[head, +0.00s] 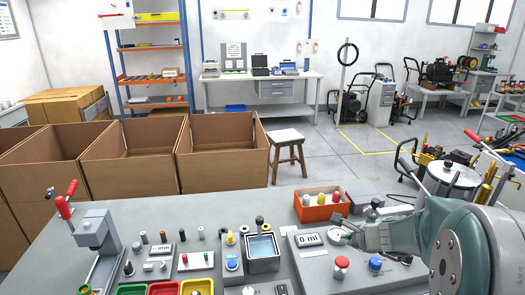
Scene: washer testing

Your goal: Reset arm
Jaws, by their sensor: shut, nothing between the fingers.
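My arm reaches in from the lower right in the head view. My gripper (345,237) is shut and empty, low over the right part of the grey workbench (120,200). Its tip is close to a grey device with a "0 ml" display (310,239). I cannot tell whether it touches anything there. My arm hides part of the bench's right side.
Open cardboard boxes (225,150) stand behind the bench at left, with a wooden stool (287,152) beside them. An orange tray (322,213), a square water container (262,265) and a red-handled press (97,228) stand on the bench. Its front holds coloured bins.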

